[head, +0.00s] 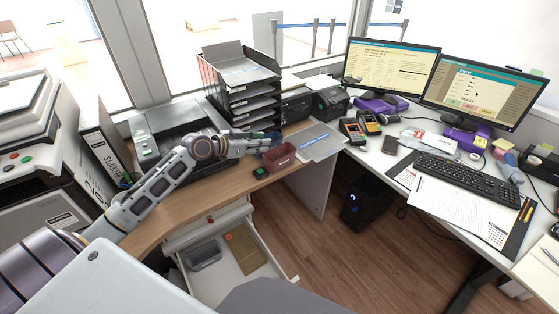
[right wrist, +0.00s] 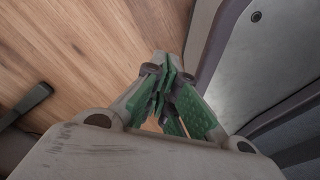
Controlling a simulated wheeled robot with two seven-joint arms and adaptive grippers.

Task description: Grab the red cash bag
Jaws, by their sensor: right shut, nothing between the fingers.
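The red cash bag (head: 280,158) is a small dark red shape on the wooden counter, right of the printer. My left arm reaches in from the left over the printer. My left gripper (head: 266,141) is just above and behind the bag in the head view. Its fingers are small and partly hidden, so I cannot tell their opening or whether they touch the bag. My right gripper (right wrist: 168,88) is shut and empty in the right wrist view, above the wooden floor.
A small green and black item (head: 260,172) lies left of the bag. A grey folder (head: 318,143) lies to its right. Below, an open drawer (head: 271,280) holds a grey tray (head: 204,256) and a brown envelope (head: 245,250). The black printer (head: 180,136) is close by my left arm.

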